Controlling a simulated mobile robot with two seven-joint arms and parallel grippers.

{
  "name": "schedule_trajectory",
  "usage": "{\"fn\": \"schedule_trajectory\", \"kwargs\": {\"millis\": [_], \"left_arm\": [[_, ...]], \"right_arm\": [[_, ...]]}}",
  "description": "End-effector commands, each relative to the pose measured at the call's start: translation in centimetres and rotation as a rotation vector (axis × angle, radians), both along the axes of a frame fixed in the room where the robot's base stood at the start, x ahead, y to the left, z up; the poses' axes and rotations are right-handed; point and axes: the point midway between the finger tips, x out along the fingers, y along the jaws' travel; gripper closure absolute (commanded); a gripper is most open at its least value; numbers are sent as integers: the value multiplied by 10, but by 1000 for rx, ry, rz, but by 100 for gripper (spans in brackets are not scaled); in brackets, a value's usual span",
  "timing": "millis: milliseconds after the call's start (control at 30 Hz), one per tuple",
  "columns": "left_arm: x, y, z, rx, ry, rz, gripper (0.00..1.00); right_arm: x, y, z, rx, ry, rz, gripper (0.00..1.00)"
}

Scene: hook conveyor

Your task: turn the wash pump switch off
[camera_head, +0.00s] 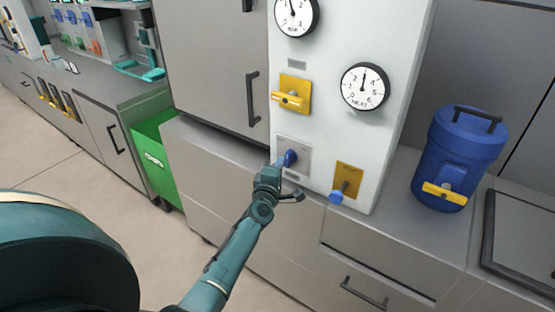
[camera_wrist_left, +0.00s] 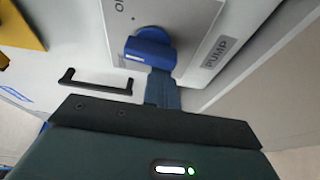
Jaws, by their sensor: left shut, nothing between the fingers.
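The wash pump switch is a blue rotary knob (camera_head: 289,158) on a light square plate on the white panel. In the left wrist view the knob (camera_wrist_left: 150,48) shows close up, with the word PUMP on a label on its plate. My left gripper (camera_head: 279,166) is shut and empty, right in front of the knob. In the wrist view its fingers (camera_wrist_left: 162,88) reach up to the knob's lower edge; I cannot tell whether they touch. They hide part of the knob's lower side. My right gripper is not in view.
The white panel (camera_head: 330,130) also carries a yellow valve handle (camera_head: 290,98), a blue-tipped lever on a yellow plate (camera_head: 347,180) and two gauges. A blue canister (camera_head: 461,155) stands on the counter at the right. A green bin (camera_head: 155,155) is at the left.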

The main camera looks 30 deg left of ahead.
Motion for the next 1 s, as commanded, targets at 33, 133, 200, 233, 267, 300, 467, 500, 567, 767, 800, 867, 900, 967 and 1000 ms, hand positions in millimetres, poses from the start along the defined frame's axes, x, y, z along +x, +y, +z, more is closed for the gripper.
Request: {"fn": "schedule_trajectory", "kwargs": {"millis": [33,133,200,233,267,300,467,500,567,767,800,867,900,967,1000], "left_arm": [[0,-2,2,-52,2,0,100],[0,-3,-1,-57,6,-2,100],[0,-4,-2,-56,5,-1,100],[0,-4,-3,-57,5,-1,100],[0,-5,-3,-57,4,-1,100],[0,-5,-4,-57,5,-1,100],[-1,-9,-6,-57,5,-2,100],[0,-10,-6,-57,5,-2,100],[-1,-11,-7,-57,4,-2,100],[-1,-14,-7,-55,4,-2,100],[-1,-14,-7,-55,4,-2,100],[-1,-15,-7,-55,4,-3,100],[-1,-16,-7,-55,4,-3,100],[-1,-17,-7,-56,4,-3,100],[-1,-17,-7,-56,4,-4,100]], "right_arm": [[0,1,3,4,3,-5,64],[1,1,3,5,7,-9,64],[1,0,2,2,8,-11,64],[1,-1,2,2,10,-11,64],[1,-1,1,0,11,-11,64],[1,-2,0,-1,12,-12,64],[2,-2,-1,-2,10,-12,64],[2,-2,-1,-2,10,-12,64],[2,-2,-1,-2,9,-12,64],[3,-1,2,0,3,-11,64],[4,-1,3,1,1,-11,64],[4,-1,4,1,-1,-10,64],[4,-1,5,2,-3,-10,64],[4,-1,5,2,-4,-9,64],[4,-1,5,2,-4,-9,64]]}}
